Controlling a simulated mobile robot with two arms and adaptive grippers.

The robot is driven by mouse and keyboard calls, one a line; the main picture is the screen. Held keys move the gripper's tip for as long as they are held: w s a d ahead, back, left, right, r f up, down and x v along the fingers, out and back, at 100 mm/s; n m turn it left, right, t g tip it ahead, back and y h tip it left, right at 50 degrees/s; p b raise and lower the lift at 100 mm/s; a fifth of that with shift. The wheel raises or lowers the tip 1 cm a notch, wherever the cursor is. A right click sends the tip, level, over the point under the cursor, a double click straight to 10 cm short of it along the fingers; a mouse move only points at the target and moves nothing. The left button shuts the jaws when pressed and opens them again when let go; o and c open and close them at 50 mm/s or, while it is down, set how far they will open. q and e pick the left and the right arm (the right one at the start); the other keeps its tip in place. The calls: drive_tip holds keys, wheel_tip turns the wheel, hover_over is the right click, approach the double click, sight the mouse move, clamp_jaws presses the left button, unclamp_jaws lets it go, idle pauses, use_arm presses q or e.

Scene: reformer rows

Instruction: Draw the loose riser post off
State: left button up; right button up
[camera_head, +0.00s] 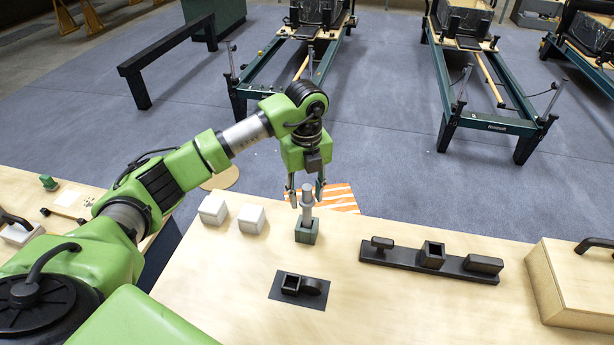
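The grey riser post (307,207) stands upright in a dark green socket block (306,237) near the far edge of the wooden table. My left gripper (306,192) is just above the block, pointing down. Its two fingers are apart, one on each side of the post's top, with a gap seeming to show between fingers and post. My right gripper is not in view.
Two white blocks (213,208) (252,218) sit left of the post. A black plate with a socket and a round piece (299,289) lies in front. A black rail (394,257) with raised pieces and a wooden box (570,287) are to the right.

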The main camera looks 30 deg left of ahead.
sight(307, 213)
use_arm(q)
wheel_tip(307, 213, down, 8)
drive_tip(key=shift+w+r+p, duration=0.15)
drive_tip(key=shift+r+p, duration=0.1)
drive_tip(key=shift+p, duration=0.25)
drive_tip(key=shift+c, duration=0.4)
drive_tip(key=shift+r, duration=0.1)
clamp_jaws()
